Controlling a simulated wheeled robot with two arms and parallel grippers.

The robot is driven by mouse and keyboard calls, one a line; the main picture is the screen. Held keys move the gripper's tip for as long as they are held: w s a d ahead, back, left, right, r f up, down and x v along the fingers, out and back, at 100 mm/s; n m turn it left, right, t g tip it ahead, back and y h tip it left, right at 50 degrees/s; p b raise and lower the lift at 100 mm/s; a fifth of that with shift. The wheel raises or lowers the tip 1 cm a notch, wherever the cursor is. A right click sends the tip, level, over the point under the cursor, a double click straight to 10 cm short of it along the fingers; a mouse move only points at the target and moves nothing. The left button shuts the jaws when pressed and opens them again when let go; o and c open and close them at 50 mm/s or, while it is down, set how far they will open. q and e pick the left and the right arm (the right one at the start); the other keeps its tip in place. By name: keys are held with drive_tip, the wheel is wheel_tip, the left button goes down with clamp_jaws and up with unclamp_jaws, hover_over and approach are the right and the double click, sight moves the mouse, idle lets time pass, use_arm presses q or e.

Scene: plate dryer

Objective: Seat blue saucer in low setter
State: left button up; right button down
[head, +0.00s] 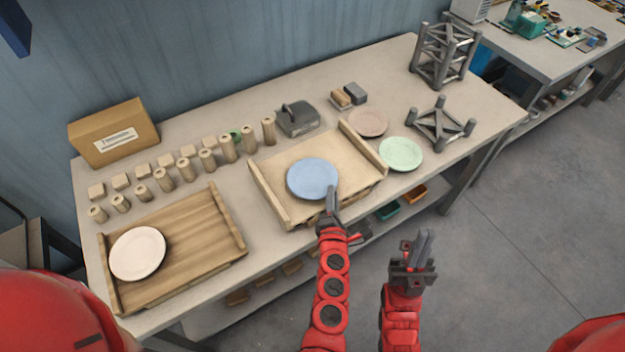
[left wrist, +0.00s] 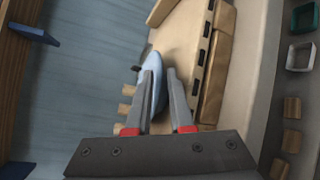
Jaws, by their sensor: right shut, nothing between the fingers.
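The blue saucer (head: 312,178) lies in the wooden tray (head: 270,190) at the middle of the table. My left gripper (head: 332,194) is at the saucer's near right rim. In the left wrist view the blue saucer (left wrist: 157,66) shows edge-on between the fingertips (left wrist: 162,75), close to the left finger; a gap shows towards the right finger, so the jaws look open. The low setter, a low grey strut frame (head: 440,127) with upright posts, stands at the table's right and looks empty. My right gripper (head: 425,246) is shut and empty in front of the table.
A pink saucer (head: 368,122) and a green saucer (head: 401,154) lie between tray and low setter. A tall grey frame (head: 444,55) stands behind. A slatted board (head: 190,235) at left holds a cream plate (head: 137,253). Several wooden cylinders (head: 207,159) stand behind the trays.

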sight(312, 180)
use_arm(q)
drive_tip(key=w, duration=0.2)
drive_tip(key=w+f, duration=0.1)
drive_tip(key=w, duration=0.1)
drive_tip(key=shift+w+a, duration=0.15)
drive_tip(key=shift+r, duration=0.1)
clamp_jaws()
idle(1.1)
